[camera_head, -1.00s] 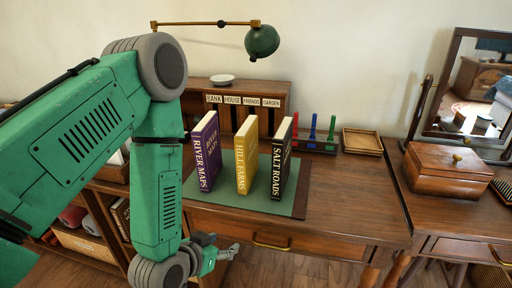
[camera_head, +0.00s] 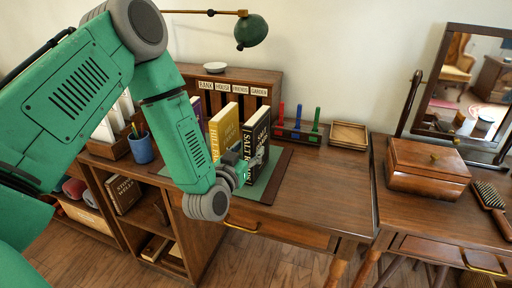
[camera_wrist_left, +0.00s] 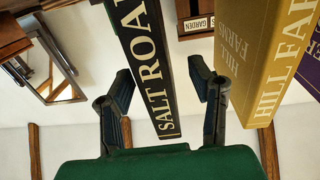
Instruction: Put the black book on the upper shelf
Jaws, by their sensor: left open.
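The black book (camera_head: 257,137), titled Salt Roads, stands upright on the green desk mat (camera_head: 264,188), at the right end of a row. My left gripper (camera_head: 251,164) is open at its spine. In the left wrist view the black book (camera_wrist_left: 150,62) shows between the two spread fingers of the gripper (camera_wrist_left: 161,82), with a gap on each side. The yellow Hill Farms book (camera_wrist_left: 245,55) is close by the right finger there. In the head view, a low bookcase at the lower left has an upper shelf (camera_head: 147,217). My right gripper is out of view.
The yellow book (camera_head: 223,131) and a purple book (camera_head: 197,108) stand left of the black one. A blue pencil cup (camera_head: 141,149) stands near my left arm. A wooden tray (camera_head: 348,135) and a box (camera_head: 428,168) are to the right. The desk's front right is clear.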

